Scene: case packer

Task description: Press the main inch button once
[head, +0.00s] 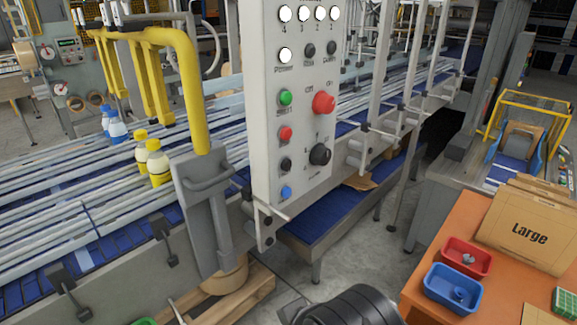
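A pale grey control panel (265,110) stands upright at the centre of the head view. Its left column has a green button (285,98), a red button (285,133), a black button (286,164) and a blue button (286,191) at the bottom. A large red knob-like button (323,102) and a black rotary switch (320,154) are to their right. Small labels sit by the controls; I cannot read which one says inch. My gripper is not in view. A dark rounded part, likely of my arm, shows at the bottom edge, below and apart from the panel.
White round lamps (285,55) and two dark buttons (309,50) sit higher on the panel. A yellow bent pipe (190,80) rises on the left. Bottles (158,163) stand on the conveyor. An orange table (440,240) with bins and a carton is at the right.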

